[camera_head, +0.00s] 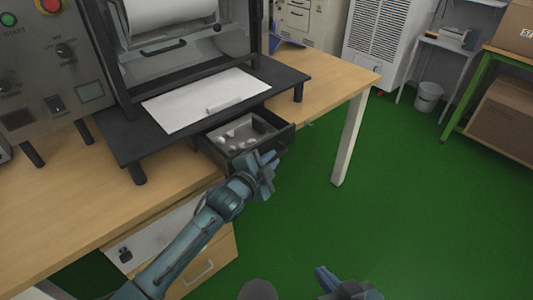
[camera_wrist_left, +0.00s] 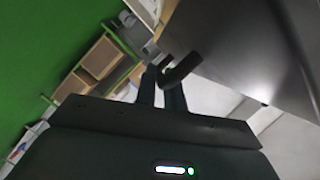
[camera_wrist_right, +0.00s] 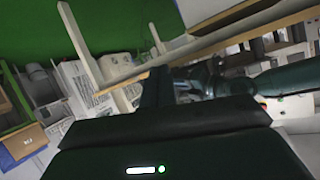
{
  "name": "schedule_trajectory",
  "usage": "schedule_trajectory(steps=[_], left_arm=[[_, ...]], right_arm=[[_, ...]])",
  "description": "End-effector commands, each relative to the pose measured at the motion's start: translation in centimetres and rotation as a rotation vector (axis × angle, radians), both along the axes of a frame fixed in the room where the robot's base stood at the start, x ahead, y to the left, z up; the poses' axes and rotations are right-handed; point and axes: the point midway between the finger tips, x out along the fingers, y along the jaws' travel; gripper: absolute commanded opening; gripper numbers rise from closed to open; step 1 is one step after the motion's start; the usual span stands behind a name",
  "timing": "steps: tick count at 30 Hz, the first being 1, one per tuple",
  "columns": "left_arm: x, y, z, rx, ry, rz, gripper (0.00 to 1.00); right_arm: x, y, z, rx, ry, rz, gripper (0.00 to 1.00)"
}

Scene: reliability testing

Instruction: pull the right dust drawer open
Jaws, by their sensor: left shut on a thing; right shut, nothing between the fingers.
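The right dust drawer (camera_head: 284,136) is a dark box under the black platform of the machine, above the wooden table. It stands pulled out, with small pale pieces inside it. My left gripper (camera_head: 268,163) is at its front face and shut on its handle. In the left wrist view the dark curved handle (camera_wrist_left: 183,69) lies between the left fingers (camera_wrist_left: 162,88), beside the grey drawer front (camera_wrist_left: 235,45). My right gripper (camera_head: 325,278) is shut and empty, low over the green floor, apart from the table. Its fingers show in the right wrist view (camera_wrist_right: 157,85).
The machine's control panel (camera_head: 40,70) stands on the wooden table (camera_head: 60,205) at the left. A white plate (camera_head: 195,105) lies on the black platform. A table leg (camera_head: 350,140) stands right of the drawer. The green floor (camera_head: 420,220) is clear.

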Motion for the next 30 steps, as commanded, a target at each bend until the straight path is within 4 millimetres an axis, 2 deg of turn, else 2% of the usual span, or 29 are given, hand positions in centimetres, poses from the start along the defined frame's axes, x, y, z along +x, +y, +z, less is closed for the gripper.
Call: schedule_trajectory(steps=[12,26,27,30], left_arm=[[-2.4,-2.0,0.1,0.000,0.001,0.001,0.00],[-2.7,-2.2,0.0,0.001,-0.001,0.001,0.00],[-2.7,-2.2,0.0,0.001,-0.001,0.001,0.12],[-2.7,-2.2,0.0,0.001,-0.001,0.001,0.20]], right_arm=[[0.7,0.3,0.4,-0.005,0.018,0.008,0.00],[0.6,0.3,0.3,-0.008,0.020,0.008,0.00],[0.6,0.3,0.3,-0.009,0.021,0.009,0.00],[0.5,0.3,0.2,-0.008,0.022,0.008,0.00]])
